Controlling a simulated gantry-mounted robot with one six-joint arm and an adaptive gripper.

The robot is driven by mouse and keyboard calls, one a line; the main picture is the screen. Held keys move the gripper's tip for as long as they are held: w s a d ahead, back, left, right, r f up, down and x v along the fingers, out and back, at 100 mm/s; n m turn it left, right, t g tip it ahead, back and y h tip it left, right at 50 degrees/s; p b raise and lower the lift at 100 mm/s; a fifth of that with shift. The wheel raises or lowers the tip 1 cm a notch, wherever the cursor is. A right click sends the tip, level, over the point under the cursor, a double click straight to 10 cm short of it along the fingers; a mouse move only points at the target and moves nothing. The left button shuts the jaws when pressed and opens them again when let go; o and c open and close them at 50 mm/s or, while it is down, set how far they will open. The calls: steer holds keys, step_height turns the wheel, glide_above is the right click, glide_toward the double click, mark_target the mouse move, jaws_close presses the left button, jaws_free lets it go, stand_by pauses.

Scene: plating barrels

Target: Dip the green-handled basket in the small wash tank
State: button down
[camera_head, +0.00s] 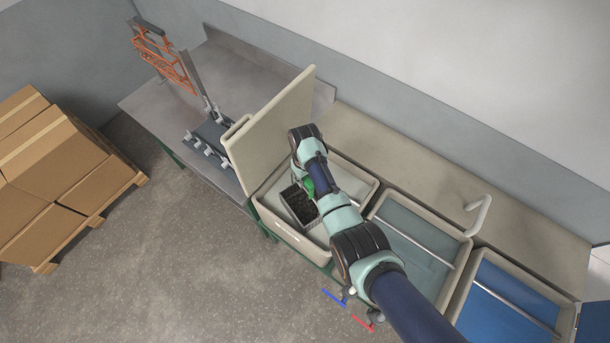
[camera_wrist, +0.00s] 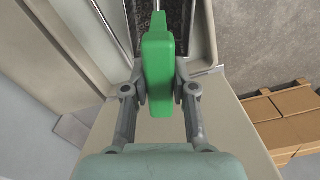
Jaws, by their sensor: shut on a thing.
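The basket (camera_head: 298,207) is a grey box with dark contents, and its green handle (camera_head: 309,187) shows beside my arm. In the wrist view my gripper (camera_wrist: 159,86) is shut on the green handle (camera_wrist: 158,45), with one finger on each side. The head view shows the basket within the outline of the leftmost tank (camera_head: 292,236), a cream tank with its lid (camera_head: 275,125) standing open. I cannot tell how deep the basket sits or whether it touches liquid. My arm hides part of this tank and the gripper's fingers in the head view.
A grey-blue tank (camera_head: 425,222) and a blue tank (camera_head: 510,300) stand to the right, each with a bar across. A metal table (camera_head: 165,110) with an orange rack (camera_head: 168,65) is at left. Boxes (camera_head: 55,160) stand on a pallet. Blue and red valve handles are at the front.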

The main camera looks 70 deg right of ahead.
steer(key=shift+f+b, duration=10.75)
steer(key=shift+f, duration=0.8)
steer(key=shift+r, duration=0.1)
